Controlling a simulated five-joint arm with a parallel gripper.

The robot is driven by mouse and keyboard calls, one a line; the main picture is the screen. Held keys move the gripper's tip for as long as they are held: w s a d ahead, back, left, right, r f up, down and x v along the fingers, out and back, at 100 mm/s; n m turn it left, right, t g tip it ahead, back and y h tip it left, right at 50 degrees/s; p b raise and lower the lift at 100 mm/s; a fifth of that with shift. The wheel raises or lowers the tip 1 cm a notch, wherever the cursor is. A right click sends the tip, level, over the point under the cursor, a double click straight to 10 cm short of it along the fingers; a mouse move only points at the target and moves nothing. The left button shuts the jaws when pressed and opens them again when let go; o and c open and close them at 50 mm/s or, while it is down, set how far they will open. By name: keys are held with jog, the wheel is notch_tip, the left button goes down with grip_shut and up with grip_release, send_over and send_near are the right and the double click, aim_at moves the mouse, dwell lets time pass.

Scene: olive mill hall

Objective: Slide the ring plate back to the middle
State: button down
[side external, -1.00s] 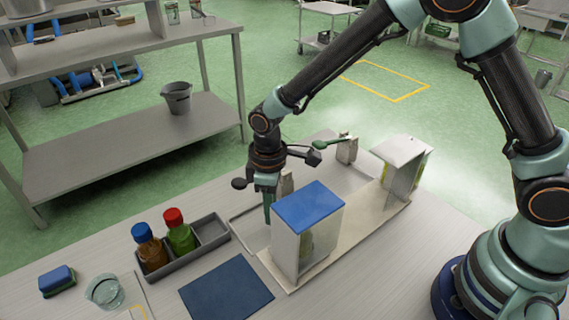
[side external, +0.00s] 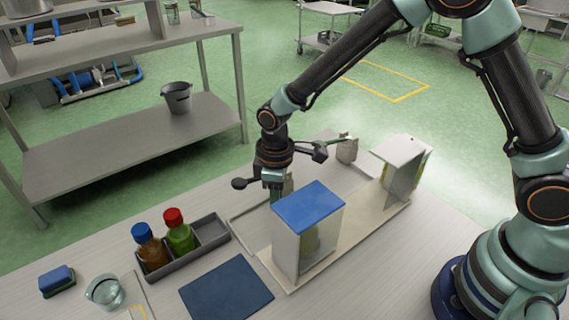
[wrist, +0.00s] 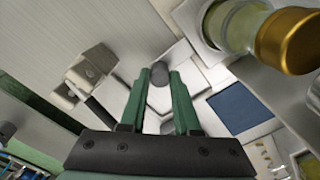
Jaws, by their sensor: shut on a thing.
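My gripper (wrist: 159,74) is closed around a dark grey round knob (wrist: 160,71), seen between the fingertips in the wrist view. The knob stands over pale grey flat plates; I cannot tell which of them is the ring plate. In the side external view my gripper (side external: 276,190) reaches down behind the blue-topped upright housing (side external: 308,208), and its fingertips are hidden. That housing stands on a pale base board (side external: 345,240). A white-topped housing (side external: 401,150) stands at the board's far right end.
A grey tray (side external: 190,262) with a blue-capped bottle (side external: 150,244) and a red-capped bottle (side external: 179,232) is left of the board. A dark blue mat (side external: 226,290) lies in front. A gold-capped jar (wrist: 288,42) is close to my gripper's right in the wrist view.

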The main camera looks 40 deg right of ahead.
jog(key=d, duration=1)
jog(key=shift+d, duration=0.25)
jog(key=c, duration=0.6)
grip_release()
notch_tip(320, 180, up, 12)
jog(key=shift+r, duration=0.1)
